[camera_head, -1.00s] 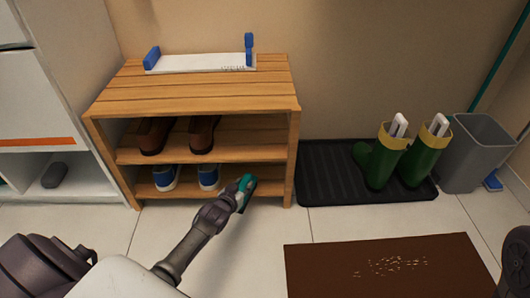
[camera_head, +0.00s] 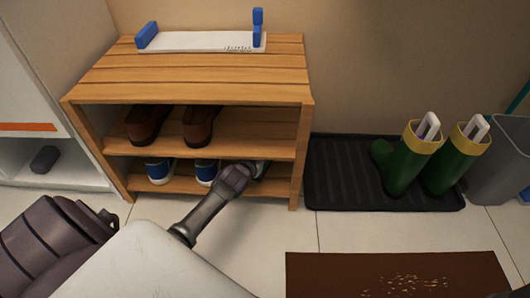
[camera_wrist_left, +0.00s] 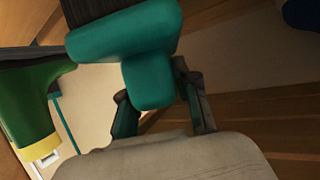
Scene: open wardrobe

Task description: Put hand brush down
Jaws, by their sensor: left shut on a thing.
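The hand brush, with a teal body and dark bristles, fills the upper left of the left wrist view (camera_wrist_left: 125,35). My left gripper (camera_wrist_left: 160,98) is shut on its teal handle. In the head view my left gripper (camera_head: 258,169) reaches into the right part of the shoe rack's lower opening, right of the blue shoes. The brush is hidden there behind the gripper and wrist, so I cannot tell whether it touches the shelf. My right gripper is not in view.
The wooden shoe rack (camera_head: 190,85) holds brown shoes (camera_head: 147,124) above and blue shoes (camera_head: 160,170) below. Green boots (camera_head: 408,165) stand on a black mat (camera_head: 335,185) at right. A brown doormat (camera_head: 395,275) lies in front.

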